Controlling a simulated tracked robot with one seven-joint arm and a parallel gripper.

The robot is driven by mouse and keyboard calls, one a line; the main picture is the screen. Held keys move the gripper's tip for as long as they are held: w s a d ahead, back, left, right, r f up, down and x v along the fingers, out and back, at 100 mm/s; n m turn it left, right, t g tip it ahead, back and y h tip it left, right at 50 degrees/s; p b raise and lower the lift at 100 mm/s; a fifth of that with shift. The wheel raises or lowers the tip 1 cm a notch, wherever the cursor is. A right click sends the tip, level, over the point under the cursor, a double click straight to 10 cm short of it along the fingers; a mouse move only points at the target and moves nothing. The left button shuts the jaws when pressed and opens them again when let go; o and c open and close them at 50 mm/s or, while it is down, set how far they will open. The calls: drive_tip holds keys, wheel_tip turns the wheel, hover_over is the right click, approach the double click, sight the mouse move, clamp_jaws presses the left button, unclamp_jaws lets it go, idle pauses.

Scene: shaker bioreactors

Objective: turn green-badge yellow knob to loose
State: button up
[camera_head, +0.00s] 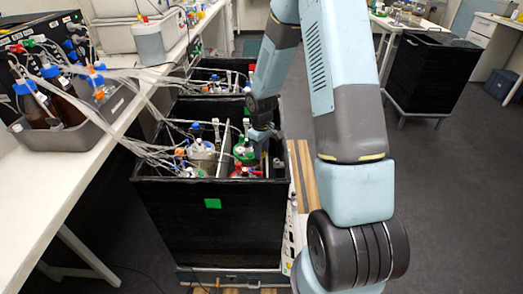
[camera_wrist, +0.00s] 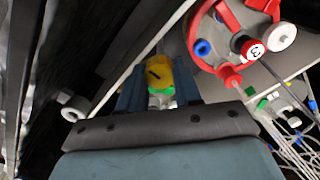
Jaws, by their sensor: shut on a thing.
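The green badge (camera_head: 212,203) is on the front wall of the near black box (camera_head: 165,215). My gripper (camera_wrist: 158,78) reaches down into this box at its right side. Its two blue fingers are shut on the yellow knob (camera_wrist: 159,70), one finger on each side. The knob's face carries a short dark mark. A pale fitting with a green spot shows just below the knob. In the head view my gripper (camera_head: 265,137) is partly hidden behind the box's contents and my arm, and the knob cannot be made out.
A red-capped vessel (camera_wrist: 228,35) marked 3 sits close right of my gripper in the wrist view. White tubes (camera_head: 150,120) run from the bench (camera_head: 75,150) into the box. A second black box (camera_head: 205,72) stands behind. Open floor (camera_head: 440,200) lies to the right.

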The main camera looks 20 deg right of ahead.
drive_tip(key=o, duration=1)
drive_tip(key=shift+o, duration=0.2)
drive_tip(key=shift+r, duration=0.1)
wheel_tip(320, 180, up, 13)
drive_tip(key=shift+r, duration=0.2)
drive_tip(key=shift+r, duration=0.15)
drive_tip(key=s+r+m+t+h, duration=0.1)
drive_tip(key=s+r+m, duration=0.1)
drive_tip(key=s+r, duration=0.5)
drive_tip(key=s+r+m+t, duration=0.15)
drive_tip(key=s+r, duration=0.35)
drive_tip(key=r, duration=0.5)
drive_tip(key=s+r+m+t, duration=0.1)
drive_tip(key=s+r, duration=0.2)
drive_tip(key=s, duration=0.5)
drive_tip(key=s+r+m+t+y, duration=0.1)
drive_tip(key=s+r, duration=0.3)
drive_tip(key=s, duration=0.4)
drive_tip(key=shift+s+m+t, duration=0.15)
drive_tip(key=shift+m+t, duration=0.4)
drive_tip(key=shift+m, duration=0.1)
